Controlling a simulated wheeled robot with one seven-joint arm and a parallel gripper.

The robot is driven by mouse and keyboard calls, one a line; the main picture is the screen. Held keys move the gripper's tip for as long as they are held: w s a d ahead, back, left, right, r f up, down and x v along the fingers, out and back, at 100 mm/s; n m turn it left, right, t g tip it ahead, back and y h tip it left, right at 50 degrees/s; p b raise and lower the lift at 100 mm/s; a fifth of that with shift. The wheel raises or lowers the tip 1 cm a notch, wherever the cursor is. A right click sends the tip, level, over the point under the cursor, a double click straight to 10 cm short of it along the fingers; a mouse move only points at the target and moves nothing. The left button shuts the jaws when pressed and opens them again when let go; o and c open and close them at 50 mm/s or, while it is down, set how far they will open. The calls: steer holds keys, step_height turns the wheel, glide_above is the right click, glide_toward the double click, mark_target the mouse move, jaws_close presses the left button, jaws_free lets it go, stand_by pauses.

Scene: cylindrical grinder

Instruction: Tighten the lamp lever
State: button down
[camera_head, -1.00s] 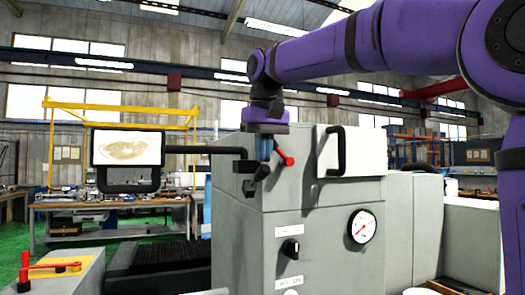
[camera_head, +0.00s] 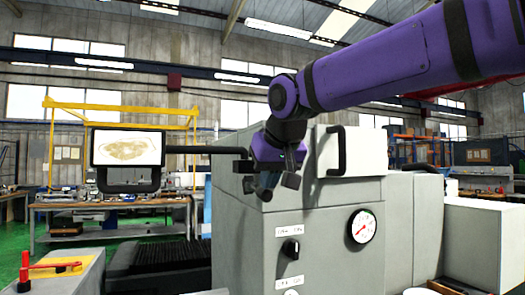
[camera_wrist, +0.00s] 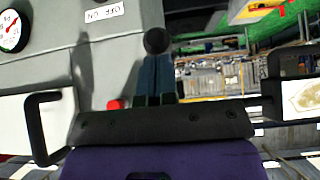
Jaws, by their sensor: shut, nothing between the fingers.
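The lamp is a bright rectangular panel (camera_head: 128,148) in a dark frame, on a black horizontal arm (camera_head: 205,150) that reaches the grey machine's top left corner. The lamp lever is hidden behind my gripper in the head view. A small red piece (camera_wrist: 115,104), probably the lever, shows in the wrist view just left of my fingers. My gripper (camera_head: 265,191) is at the lamp arm's joint, tilted, with its blue fingers shut and nothing between them. In the wrist view my gripper (camera_wrist: 156,60) ends at a dark round knob (camera_wrist: 157,40); I cannot tell whether they touch.
The grey machine housing (camera_head: 240,240) fills the space below and right of the joint. It carries a black handle (camera_head: 336,150), a gauge (camera_head: 362,226) and a black knob (camera_head: 290,248). A red lever (camera_head: 55,265) lies at lower left. The machine's front is clear.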

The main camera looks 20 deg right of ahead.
steer(key=shift+t, duration=0.6)
steer(key=shift+f, duration=2.9)
